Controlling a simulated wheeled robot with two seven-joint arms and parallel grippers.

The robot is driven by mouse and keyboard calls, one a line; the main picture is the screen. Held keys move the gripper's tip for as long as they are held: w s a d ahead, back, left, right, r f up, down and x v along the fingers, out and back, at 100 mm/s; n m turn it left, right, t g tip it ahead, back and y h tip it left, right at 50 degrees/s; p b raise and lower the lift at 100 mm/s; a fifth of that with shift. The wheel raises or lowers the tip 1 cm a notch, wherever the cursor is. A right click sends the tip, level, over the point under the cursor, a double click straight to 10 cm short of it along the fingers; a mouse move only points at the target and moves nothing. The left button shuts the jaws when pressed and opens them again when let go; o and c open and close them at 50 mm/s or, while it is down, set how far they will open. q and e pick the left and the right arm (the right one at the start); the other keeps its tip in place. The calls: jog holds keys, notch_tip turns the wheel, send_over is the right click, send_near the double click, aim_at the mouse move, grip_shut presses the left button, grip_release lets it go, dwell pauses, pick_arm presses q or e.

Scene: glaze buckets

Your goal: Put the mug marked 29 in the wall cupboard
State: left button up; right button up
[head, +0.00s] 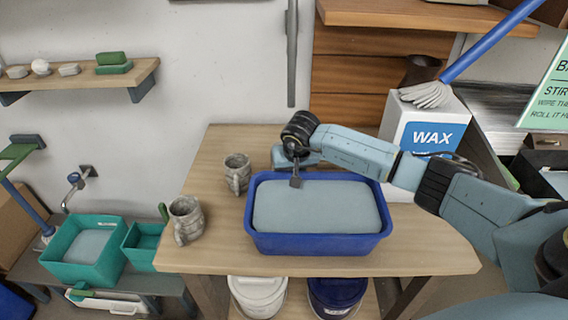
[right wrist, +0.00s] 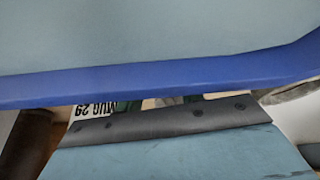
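Two grey mottled mugs stand upright on the wooden table, a rear mug (head: 237,172) and a front mug (head: 187,218), both left of the blue tub. No number is readable on either. In the right wrist view, upside-down lettering "MUG 29" (right wrist: 97,109) shows on a white surface, partly hidden; I cannot tell what it belongs to. My right gripper (head: 296,181) is over the tub's back left edge, to the right of the rear mug and apart from both mugs. Its finger opening is not clear. My left gripper is not in view. I cannot identify the wall cupboard.
The blue tub (head: 318,244), filled with pale glaze, takes up the table's middle; its rim (right wrist: 150,86) crosses the right wrist view. A WAX box (head: 432,136) stands behind my right arm. A wall shelf (head: 95,80) and teal tubs (head: 85,265) are at left.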

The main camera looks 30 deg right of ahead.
grip_shut()
jog(key=shift+r, duration=0.15)
dwell(0.4)
